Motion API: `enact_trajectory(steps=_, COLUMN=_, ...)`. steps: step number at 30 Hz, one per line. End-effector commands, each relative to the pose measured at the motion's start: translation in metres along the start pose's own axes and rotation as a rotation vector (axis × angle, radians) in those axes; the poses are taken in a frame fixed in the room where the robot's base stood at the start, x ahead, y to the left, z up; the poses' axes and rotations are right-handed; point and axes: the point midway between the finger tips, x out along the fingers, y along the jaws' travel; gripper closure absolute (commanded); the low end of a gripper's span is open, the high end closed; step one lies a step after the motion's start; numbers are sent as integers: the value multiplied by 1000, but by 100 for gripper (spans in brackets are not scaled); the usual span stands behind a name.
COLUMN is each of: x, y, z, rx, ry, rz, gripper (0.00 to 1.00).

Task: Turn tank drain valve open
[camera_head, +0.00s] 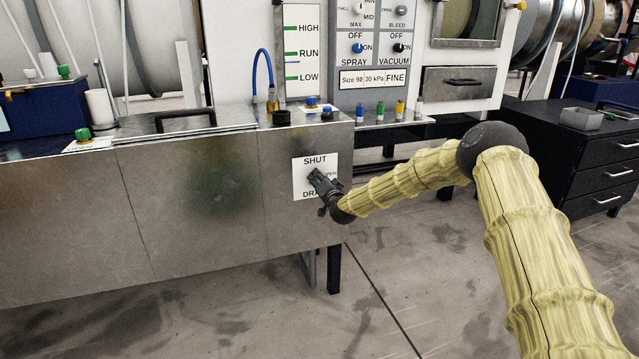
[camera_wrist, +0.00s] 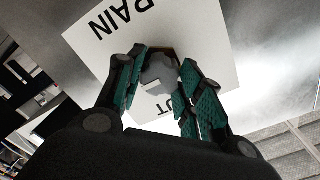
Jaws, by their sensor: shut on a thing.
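The drain valve is a small dark grey knob (camera_head: 314,174) on a white label plate (camera_head: 301,186) at the right end of the tank's front. SHUT is printed at the top of the plate and DRAIN, partly hidden, at the bottom. A word at the right is mostly covered by my gripper (camera_head: 324,188). In the wrist view the grey knob (camera_wrist: 158,76) sits between the two teal-padded fingers of my gripper (camera_wrist: 160,64), which is shut on it. The fingers hide its sides, so I cannot tell its exact angle.
The long steel tank (camera_head: 190,190) fills the left, with a black lid handle (camera_head: 185,119) on top. A blue hose (camera_head: 255,72) rises behind it. A control panel (camera_head: 377,45) stands at the back, a black drawer cabinet (camera_head: 570,150) at the right. The floor in front is clear.

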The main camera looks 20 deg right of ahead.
Motion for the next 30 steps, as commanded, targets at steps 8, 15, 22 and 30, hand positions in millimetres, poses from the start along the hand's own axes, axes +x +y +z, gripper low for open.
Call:
enact_trajectory(steps=8, x=0, y=2, z=-2, rx=18, ry=2, rz=1, gripper=87)
enact_trajectory(steps=15, x=0, y=2, z=-2, rx=18, ry=2, rz=1, gripper=87)
enact_trajectory(steps=22, x=0, y=1, z=-1, rx=17, ry=1, rz=1, gripper=42)
enact_trajectory(steps=30, x=-2, y=1, z=0, rx=17, ry=0, rz=0, gripper=42)
